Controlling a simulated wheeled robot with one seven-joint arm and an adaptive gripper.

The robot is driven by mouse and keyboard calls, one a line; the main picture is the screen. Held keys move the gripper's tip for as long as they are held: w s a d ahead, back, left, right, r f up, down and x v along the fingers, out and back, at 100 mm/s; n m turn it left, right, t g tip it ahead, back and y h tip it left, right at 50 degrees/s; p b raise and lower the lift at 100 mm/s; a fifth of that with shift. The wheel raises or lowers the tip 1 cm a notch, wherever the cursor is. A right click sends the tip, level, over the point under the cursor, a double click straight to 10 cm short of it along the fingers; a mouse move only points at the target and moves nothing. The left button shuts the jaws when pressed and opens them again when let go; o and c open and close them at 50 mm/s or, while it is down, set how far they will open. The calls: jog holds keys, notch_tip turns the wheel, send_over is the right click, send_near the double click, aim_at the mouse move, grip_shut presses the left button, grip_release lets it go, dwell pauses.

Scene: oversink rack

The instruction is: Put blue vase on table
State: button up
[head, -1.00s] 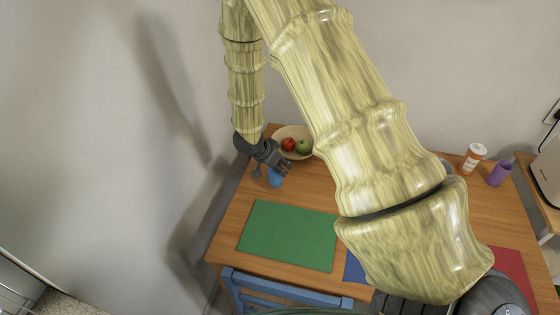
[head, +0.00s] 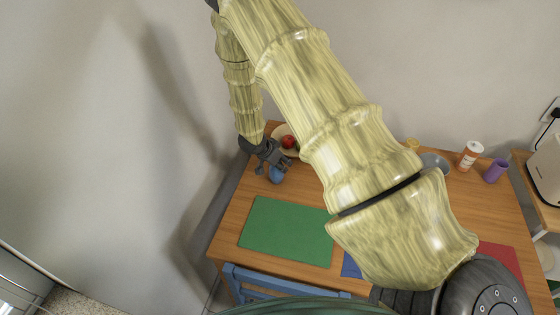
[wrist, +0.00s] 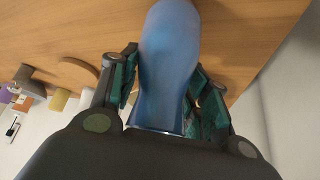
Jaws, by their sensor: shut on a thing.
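The blue vase (wrist: 168,60) fills the middle of the wrist view, between the two fingers of my gripper (wrist: 165,95). My gripper is shut on it, with a finger pad against each side. In the head view my gripper (head: 272,160) is at the far left part of the wooden table (head: 228,232), with the vase (head: 276,175) just below its fingers. I cannot tell whether the vase's base touches the table top.
A bowl with a red apple (head: 288,141) is close behind my gripper. A green mat (head: 287,231) lies in front. A white-and-orange bottle (head: 470,155) and a purple cup (head: 496,170) stand at the right. A blue chair (head: 285,281) is at the front edge.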

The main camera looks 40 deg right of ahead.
jog(key=o, duration=1.1)
jog(key=shift+f, duration=0.15)
jog(key=shift+o, duration=0.2)
jog(key=shift+r, duration=0.2)
jog(key=b+v, duration=0.1)
jog(key=v, duration=1.1)
jog(key=shift+b, duration=0.4)
jog(key=shift+s, duration=0.1)
